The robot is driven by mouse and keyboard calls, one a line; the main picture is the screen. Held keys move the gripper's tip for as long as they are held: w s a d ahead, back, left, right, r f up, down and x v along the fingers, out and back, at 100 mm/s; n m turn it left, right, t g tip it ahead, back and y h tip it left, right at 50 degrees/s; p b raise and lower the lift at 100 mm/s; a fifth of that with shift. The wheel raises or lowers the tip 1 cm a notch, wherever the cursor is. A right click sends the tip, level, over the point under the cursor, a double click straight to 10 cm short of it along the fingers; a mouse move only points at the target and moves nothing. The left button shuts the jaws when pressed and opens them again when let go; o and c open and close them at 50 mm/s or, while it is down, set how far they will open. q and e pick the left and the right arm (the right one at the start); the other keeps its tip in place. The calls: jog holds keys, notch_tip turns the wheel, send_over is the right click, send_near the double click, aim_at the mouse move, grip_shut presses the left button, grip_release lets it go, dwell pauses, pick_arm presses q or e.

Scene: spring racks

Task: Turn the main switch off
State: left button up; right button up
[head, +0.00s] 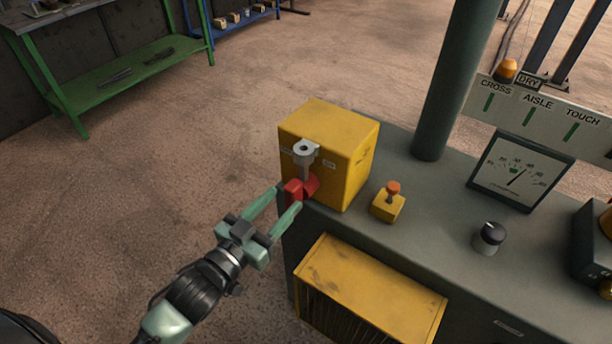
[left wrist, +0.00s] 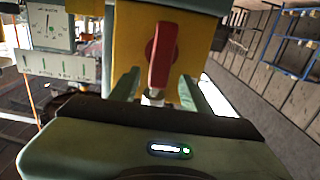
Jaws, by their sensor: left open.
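The main switch is a yellow box (head: 355,150) on the left end of the grey console, with a red handle (head: 300,190) low on its front face. A grey fitting with a round top (head: 305,148) stands above the red handle. My left gripper (head: 283,202) is open in front of the handle, its fingertips close to it. In the left wrist view the red handle (left wrist: 163,55) shows upright between the two fingers of the gripper (left wrist: 158,82), with a red round base behind it. I cannot tell whether a finger touches it. My right gripper is not in view.
The grey console (head: 430,215) also bears a small yellow box with an orange button (head: 390,202), a black knob (head: 490,238) and a dial gauge (head: 520,172). A green post (head: 460,80) rises behind. A yellow louvred cover (head: 370,290) juts below.

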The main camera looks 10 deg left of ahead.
aim_at(300, 183)
pick_arm(q)
jog(key=p+x, duration=0.1)
jog(key=x, duration=0.6)
jog(key=shift+w+d, duration=0.15)
